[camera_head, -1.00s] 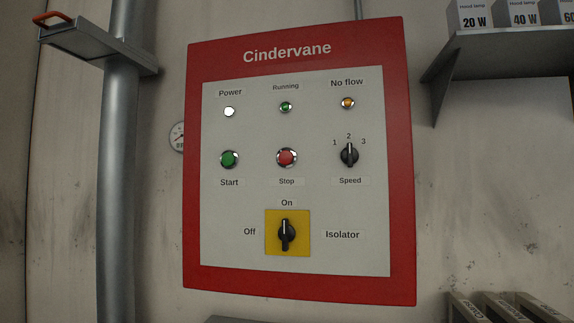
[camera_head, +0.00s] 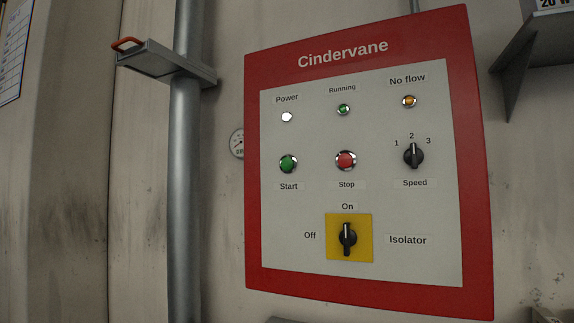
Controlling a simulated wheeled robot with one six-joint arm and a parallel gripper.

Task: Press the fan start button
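The red-framed Cindervane control panel (camera_head: 258,220) is on the wall, right of the middle. The green Start button (camera_head: 288,164) sits at the left of its middle row, above the label Start. The red Stop button (camera_head: 346,161) is to its right. The Power lamp (camera_head: 287,117) looks white and bright. The green Running lamp (camera_head: 344,110) and the amber No flow lamp (camera_head: 409,101) look dim. The Speed knob (camera_head: 413,155) points up at 2. The black isolator switch (camera_head: 347,237) on its yellow plate is upright at On. My gripper is not in view.
A round gauge (camera_head: 237,143) is partly hidden behind the panel's left edge. A shelf (camera_head: 525,55) juts out at upper right.

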